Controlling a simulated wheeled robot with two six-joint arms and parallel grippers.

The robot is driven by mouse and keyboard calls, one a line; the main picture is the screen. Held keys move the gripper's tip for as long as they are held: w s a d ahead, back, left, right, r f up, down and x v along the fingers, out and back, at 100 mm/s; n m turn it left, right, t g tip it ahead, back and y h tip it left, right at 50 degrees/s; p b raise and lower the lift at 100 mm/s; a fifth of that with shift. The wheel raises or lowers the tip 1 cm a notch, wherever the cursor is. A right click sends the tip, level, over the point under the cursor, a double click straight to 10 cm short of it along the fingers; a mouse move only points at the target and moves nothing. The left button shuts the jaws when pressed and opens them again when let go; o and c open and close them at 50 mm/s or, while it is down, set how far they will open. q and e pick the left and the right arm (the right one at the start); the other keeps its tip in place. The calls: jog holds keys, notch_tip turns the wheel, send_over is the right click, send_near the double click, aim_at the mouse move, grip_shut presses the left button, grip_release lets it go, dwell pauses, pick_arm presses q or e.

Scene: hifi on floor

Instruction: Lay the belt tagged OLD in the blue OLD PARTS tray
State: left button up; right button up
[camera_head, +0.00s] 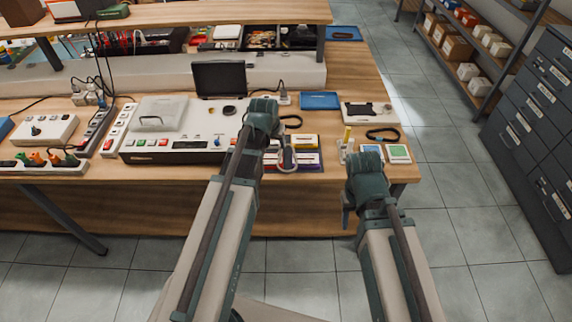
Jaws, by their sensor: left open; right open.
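A black belt loop (291,121) lies on the wooden bench just right of my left gripper (264,115), partly hidden by it. A second black loop (382,135) lies near the bench's right end, beyond my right gripper (367,178). I cannot read a tag on either loop. A small blue tray (320,100) sits behind the first loop and looks empty; its lettering is too small to read. Both grippers are open and hold nothing that I can see. My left gripper is over the right end of the cassette machine; my right one is at the bench's front edge.
The pale cassette machine (170,145) fills the bench's middle. A pale tray with a dark shape (370,112) stands right of the blue tray. Coloured boxes (305,160) and small cards (398,153) lie near the front. A raised shelf (210,15) runs behind. Drawers stand at right.

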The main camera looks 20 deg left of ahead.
aim_at(279, 153)
pick_arm(q)
jog(key=shift+b+x, duration=0.35)
jog(key=shift+x, duration=0.55)
pick_arm(e)
jog(key=shift+f, duration=0.85)
pick_arm(q)
jog(key=b+x, duration=0.5)
jog(key=shift+d+f, duration=0.25)
jog(key=shift+d, duration=0.05)
jog(key=shift+r, duration=0.1)
pick_arm(e)
notch_tip(279, 153, down, 5)
jog(key=shift+r, duration=0.1)
pick_arm(q)
grip_shut()
